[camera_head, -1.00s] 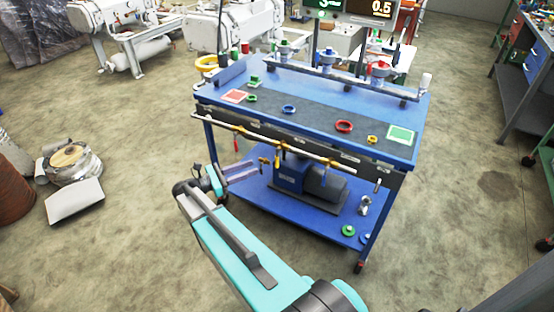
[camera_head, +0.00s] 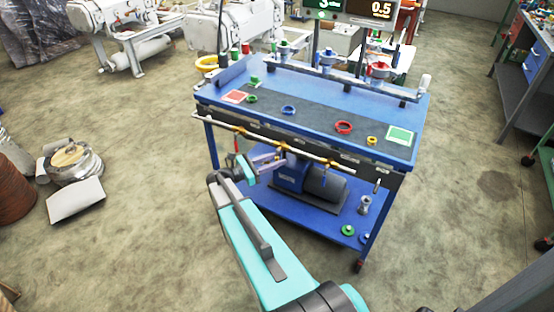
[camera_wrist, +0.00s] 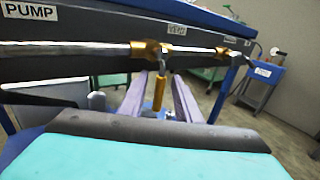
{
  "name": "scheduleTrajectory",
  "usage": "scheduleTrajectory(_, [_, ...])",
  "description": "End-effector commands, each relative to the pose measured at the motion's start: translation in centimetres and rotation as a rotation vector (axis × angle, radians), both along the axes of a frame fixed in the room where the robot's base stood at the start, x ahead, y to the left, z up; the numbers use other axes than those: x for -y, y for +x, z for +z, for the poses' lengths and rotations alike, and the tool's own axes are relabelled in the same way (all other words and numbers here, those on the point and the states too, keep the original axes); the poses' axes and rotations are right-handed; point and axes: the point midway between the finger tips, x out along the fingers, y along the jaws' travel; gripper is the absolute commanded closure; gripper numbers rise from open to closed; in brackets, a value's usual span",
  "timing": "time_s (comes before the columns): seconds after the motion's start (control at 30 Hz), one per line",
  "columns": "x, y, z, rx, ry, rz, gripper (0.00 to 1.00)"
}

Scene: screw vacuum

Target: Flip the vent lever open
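A brass valve (camera_wrist: 150,48) sits on the steel pipe in the wrist view, with a yellow lever handle (camera_wrist: 158,93) hanging straight down. My gripper (camera_wrist: 160,88) is open, one pale finger on each side of this handle, with gaps visible. In the head view my gripper (camera_head: 272,157) is under the pipe (camera_head: 270,137) at the table's front edge. My arm and gripper partly hide the handle there. A second brass valve (camera_wrist: 222,51) lies further right on the pipe.
A sign reading PUMP (camera_wrist: 30,10) is on the table edge. The blue table (camera_head: 420,125) carries rings and valves on top. A pump (camera_head: 325,185) stands on the lower shelf behind my gripper. Open floor (camera_head: 120,240) lies to the left.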

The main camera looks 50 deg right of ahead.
Motion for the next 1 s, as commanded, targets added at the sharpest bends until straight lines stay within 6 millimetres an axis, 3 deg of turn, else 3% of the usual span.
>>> scheduleTrajectory(0.37, [0.44,-0.17,0.00,0.000,0.000,0.000,0.70])
scheduleTrajectory(0.57, [0.42,-0.15,0.00,0.000,0.000,0.000,1.00])
scheduleTrajectory(1.0, [0.42,-0.21,0.05,-0.022,-0.006,0.001,1.00])
